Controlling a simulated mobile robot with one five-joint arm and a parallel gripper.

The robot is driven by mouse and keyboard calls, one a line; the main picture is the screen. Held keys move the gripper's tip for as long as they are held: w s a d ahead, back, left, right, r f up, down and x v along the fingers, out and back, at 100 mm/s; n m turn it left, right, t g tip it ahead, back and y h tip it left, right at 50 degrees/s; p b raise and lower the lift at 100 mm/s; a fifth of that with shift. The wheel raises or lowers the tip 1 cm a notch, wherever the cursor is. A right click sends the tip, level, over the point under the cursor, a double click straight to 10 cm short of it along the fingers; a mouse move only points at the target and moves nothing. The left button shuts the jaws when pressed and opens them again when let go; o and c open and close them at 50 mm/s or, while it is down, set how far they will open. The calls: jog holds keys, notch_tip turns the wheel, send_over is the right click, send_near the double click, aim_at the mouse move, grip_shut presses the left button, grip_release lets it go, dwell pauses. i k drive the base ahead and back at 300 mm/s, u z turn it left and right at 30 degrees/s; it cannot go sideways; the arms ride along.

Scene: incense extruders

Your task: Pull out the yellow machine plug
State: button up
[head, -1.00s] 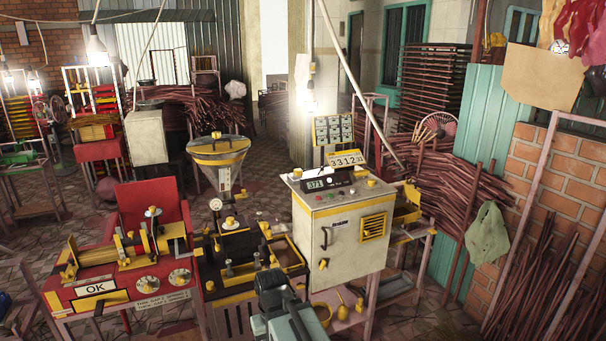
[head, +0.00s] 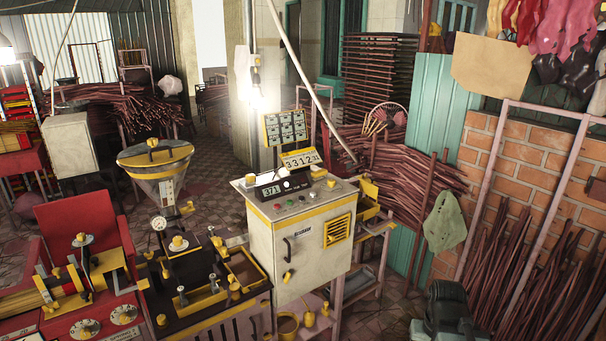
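A grey-white control cabinet (head: 268,250) with yellow trim stands in the middle of the head view. Several small yellow fittings show on and around it: one on the right of its top (head: 331,181) and one low on its front (head: 287,277). A hopper (head: 155,175) at the left has a yellow knob on its lid, and the dark machine (head: 185,270) below it carries more yellow knobs. I cannot tell which of these is the yellow machine plug. A dark part of my arm shows at the bottom right, apart from the cabinet. No gripper fingers are visible.
A red machine (head: 85,235) stands at the left. Bundles of incense sticks (head: 405,180) lie behind the cabinet, and more lean on the brick wall (head: 530,165) at the right. A pale metal frame (head: 487,195) stands there too. Some tiled floor (head: 385,300) right of the cabinet is clear.

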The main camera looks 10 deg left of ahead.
aim_at(250, 178)
jog(key=z, duration=0.25)
jog(key=i, duration=1.85)
jog(key=u, duration=3.2)
jog(key=i, duration=1)
jog(key=z, duration=0.05)
